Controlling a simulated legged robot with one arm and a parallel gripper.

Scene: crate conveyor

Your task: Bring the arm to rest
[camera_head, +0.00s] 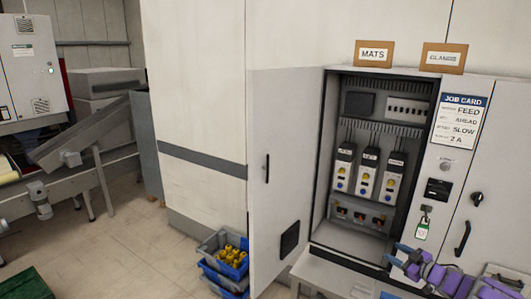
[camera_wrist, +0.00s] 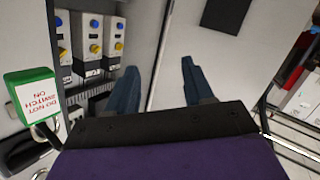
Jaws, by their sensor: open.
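My arm (camera_head: 440,279), purple and grey, reaches in from the lower right of the head view. My gripper (camera_head: 396,256) is in front of the lower right edge of the open control cabinet (camera_head: 318,150). In the wrist view the gripper (camera_wrist: 160,82) shows two dark blue fingers spread apart with nothing between them. Part of the arm is cut off by the picture edge.
The cabinet holds three drive units (camera_head: 367,177); its door (camera_head: 285,165) stands open to the left. A green-topped tag (camera_head: 422,229) hangs on the right panel, near my gripper in the wrist view (camera_wrist: 32,95). Blue crates (camera_head: 225,268) stand on the floor; open floor lies left.

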